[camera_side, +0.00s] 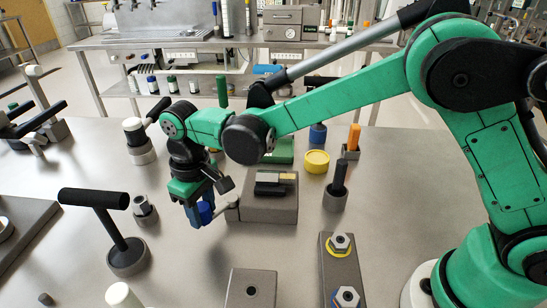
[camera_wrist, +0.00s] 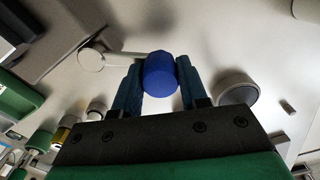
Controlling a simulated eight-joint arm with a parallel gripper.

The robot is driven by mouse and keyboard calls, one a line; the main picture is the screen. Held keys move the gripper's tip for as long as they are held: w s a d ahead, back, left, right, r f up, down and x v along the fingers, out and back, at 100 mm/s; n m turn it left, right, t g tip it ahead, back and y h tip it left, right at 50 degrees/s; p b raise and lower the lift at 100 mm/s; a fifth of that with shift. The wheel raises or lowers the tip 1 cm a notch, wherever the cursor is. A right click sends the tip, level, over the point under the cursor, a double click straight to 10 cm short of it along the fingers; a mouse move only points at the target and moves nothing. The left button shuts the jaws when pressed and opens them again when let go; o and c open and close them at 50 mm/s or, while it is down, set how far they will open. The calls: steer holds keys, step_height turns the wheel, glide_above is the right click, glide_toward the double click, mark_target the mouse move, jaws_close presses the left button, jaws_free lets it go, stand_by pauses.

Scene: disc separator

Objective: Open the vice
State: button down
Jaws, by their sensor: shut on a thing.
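The vice (camera_side: 270,212) is a grey block on the table with dark jaw pieces and a yellowish piece on top. A thin crank arm (camera_side: 222,208) reaches out from its left side and ends in a blue knob (camera_side: 206,209). My gripper (camera_side: 201,214) points down beside the vice and is shut on the blue knob. In the wrist view the blue knob (camera_wrist: 160,78) sits between my two dark blue fingers, with the pale crank arm (camera_wrist: 118,55) running left toward the vice body (camera_wrist: 65,38). The gap between the vice jaws is too small to judge.
A black T-shaped tool (camera_side: 118,235) stands to the left, with a small grey fitting (camera_side: 145,208) near it. A black-handled peg (camera_side: 337,187) and a plate (camera_side: 340,275) with hex nuts are to the right. A yellow round cap (camera_side: 317,161) lies behind.

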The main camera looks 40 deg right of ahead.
steer(key=shift+w, duration=0.1)
stand_by(0.3)
steer(key=w+m, duration=0.1)
steer(key=m, duration=0.1)
steer(key=w+m, duration=0.1)
steer(key=shift+m, duration=0.4)
steer(key=w+m, duration=0.2)
steer(key=m, duration=0.1)
steer(key=shift+d+m, duration=0.25)
steer(key=shift+m, duration=0.05)
steer(key=m, duration=0.1)
steer(key=w+d+m, duration=0.1)
steer(key=m, duration=0.1)
steer(key=shift+w+d, duration=0.1)
steer(key=shift+w, duration=0.15)
steer(key=shift+w+d+m, duration=0.3)
steer(key=shift+d+m, duration=0.05)
steer(key=shift+m, duration=0.55)
steer(key=shift+w+d+m, duration=0.25)
steer(key=shift+d+m, duration=0.1)
steer(key=shift+m, duration=0.55)
steer(key=shift+c, duration=2.3)
jaws_free()
